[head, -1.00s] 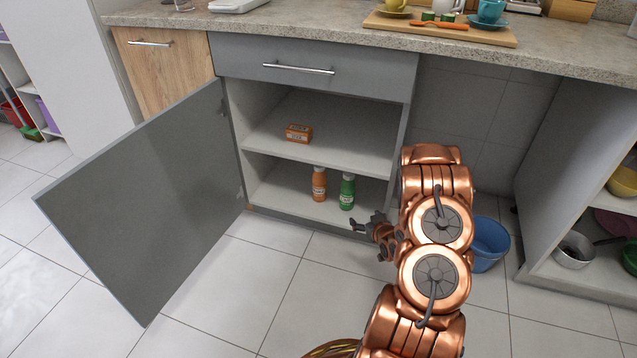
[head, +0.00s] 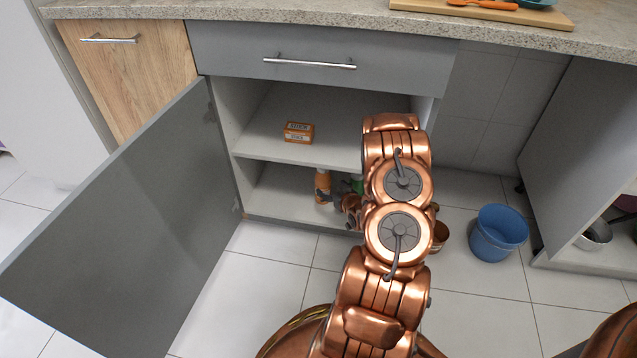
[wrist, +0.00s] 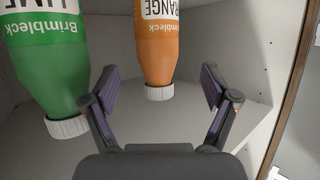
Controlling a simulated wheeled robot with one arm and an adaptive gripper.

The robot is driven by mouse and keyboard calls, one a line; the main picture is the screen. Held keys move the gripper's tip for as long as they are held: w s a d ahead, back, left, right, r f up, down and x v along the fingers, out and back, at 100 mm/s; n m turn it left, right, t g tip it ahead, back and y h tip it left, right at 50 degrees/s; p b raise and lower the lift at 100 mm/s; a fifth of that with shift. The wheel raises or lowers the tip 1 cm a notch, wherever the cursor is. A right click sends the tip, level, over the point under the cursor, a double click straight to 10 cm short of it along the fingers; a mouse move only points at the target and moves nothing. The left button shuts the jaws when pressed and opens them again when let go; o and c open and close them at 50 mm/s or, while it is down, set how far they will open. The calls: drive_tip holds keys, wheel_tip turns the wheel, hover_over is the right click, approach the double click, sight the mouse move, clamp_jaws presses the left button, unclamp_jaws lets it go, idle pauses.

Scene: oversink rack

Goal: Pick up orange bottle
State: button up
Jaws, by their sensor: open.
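The orange bottle (head: 322,182) stands on the lower shelf of the open cabinet. In the wrist view, which shows things upside down, the orange bottle (wrist: 158,45) has a white cap and lies ahead of the gap between my fingers. My gripper (wrist: 160,95) is open and empty. In the head view my gripper (head: 335,198) is at the cabinet's lower opening, close to the orange bottle and partly covering it. A green bottle (wrist: 50,60) stands beside the orange one; in the head view the green bottle (head: 357,184) is mostly hidden by my arm.
An orange box (head: 298,132) sits on the upper shelf (head: 330,100) above the bottles. The grey cabinet door (head: 120,220) stands wide open at left. A blue bucket (head: 498,233) is on the floor at right.

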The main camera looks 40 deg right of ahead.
sight(320, 178)
drive_tip(key=b+x, duration=0.4)
drive_tip(key=x, duration=0.7)
drive_tip(key=shift+s+d+f, duration=0.1)
drive_tip(key=shift+d+f, duration=0.05)
drive_tip(key=shift+f, duration=0.05)
drive_tip(key=shift+c, duration=0.2)
drive_tip(key=c, duration=1.5)
drive_tip(key=shift+c, duration=0.5)
drive_tip(key=shift+r, duration=0.15)
